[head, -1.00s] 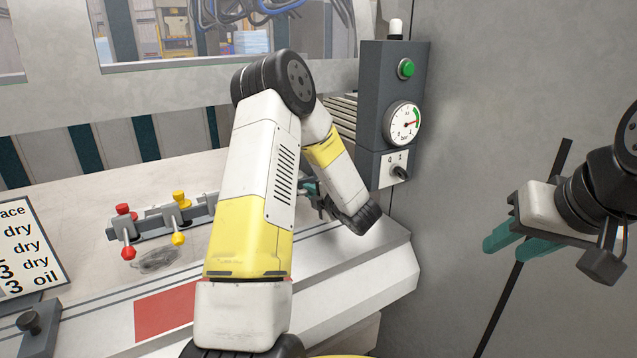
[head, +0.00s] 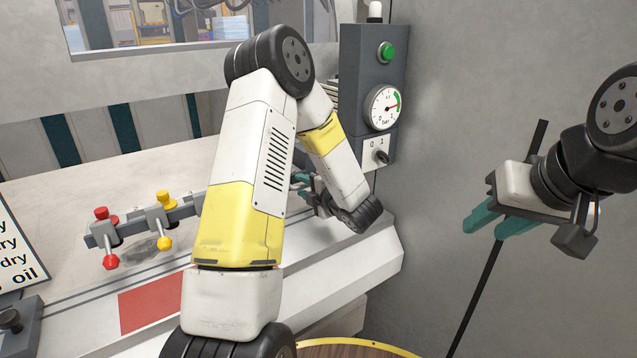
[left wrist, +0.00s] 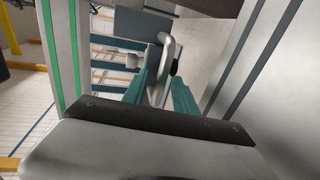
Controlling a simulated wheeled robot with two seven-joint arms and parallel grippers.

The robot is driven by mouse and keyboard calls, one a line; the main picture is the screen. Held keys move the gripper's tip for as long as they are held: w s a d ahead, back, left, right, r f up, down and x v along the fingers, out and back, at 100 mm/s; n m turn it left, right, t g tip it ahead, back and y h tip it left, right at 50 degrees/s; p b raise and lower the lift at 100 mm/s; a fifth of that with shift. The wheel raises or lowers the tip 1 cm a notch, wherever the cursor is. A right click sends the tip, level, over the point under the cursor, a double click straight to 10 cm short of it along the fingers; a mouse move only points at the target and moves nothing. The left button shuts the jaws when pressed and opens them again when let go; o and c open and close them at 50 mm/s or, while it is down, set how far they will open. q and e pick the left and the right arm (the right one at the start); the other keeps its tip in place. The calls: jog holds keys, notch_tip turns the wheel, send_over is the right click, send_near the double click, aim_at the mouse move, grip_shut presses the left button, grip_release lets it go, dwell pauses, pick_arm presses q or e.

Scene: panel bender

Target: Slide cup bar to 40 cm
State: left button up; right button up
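The cup bar (head: 184,213) is a grey bar lying across the pale machine table, with red-topped and yellow-topped cups on its left part. My left arm hides its middle. My left gripper (head: 303,183) is low over the table at the right, partly hidden by the arm. In the left wrist view, its teal fingers (left wrist: 160,88) lie on both sides of a light grey looped handle (left wrist: 163,60) and appear shut on it. My right gripper (head: 497,220) is open and empty at the right, away from the table. I can read no cm scale.
A grey control box (head: 356,85) with a green button and a pressure gauge (head: 384,107) stands behind my left gripper. A sign (head: 20,245) is at the left edge, and a red patch (head: 150,305) marks the table front. A grey wall closes the right side.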

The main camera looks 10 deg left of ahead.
pick_arm(q)
jog(key=v, duration=0.7)
jog(key=shift+s+d, duration=0.25)
jog(key=shift+d, duration=0.05)
jog(key=shift+w+d, duration=0.1)
